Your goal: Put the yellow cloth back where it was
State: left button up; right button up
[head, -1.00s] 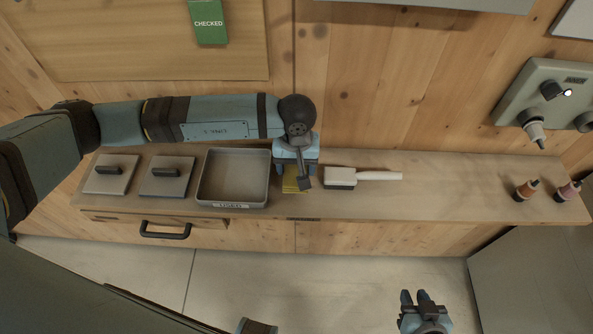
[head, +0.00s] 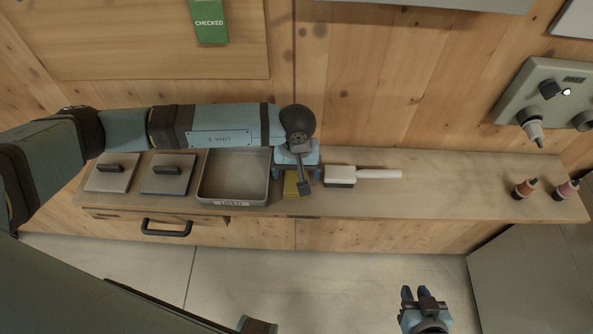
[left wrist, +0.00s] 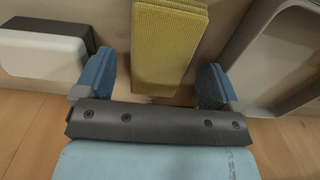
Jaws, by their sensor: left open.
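The yellow cloth (head: 291,186) lies on the wooden shelf between the grey tray and the white brush, partly hidden by my left gripper in the head view. In the left wrist view the folded cloth (left wrist: 168,45) sits between the two blue fingers, with a gap on each side. My left gripper (head: 297,175) is open, pointing down at the cloth and not closed on it; its fingers also show in the left wrist view (left wrist: 155,85). My right gripper (head: 421,296) is low in the head view, over the floor, away from the shelf; its two fingers stand slightly apart.
The grey tray (head: 233,203) labelled USED is empty, left of the cloth. The white-handled brush (head: 362,174) lies close on the right. Two lidded plates (head: 167,181) are further left, above a drawer handle (head: 166,229). Two small bottles (head: 525,188) stand far right; the shelf between is clear.

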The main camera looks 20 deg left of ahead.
aim_at(297, 174)
pick_arm(q)
notch_tip(297, 174, up, 11)
jog(key=b, duration=0.2)
jog(key=shift+r, duration=0.15)
dwell(0.4)
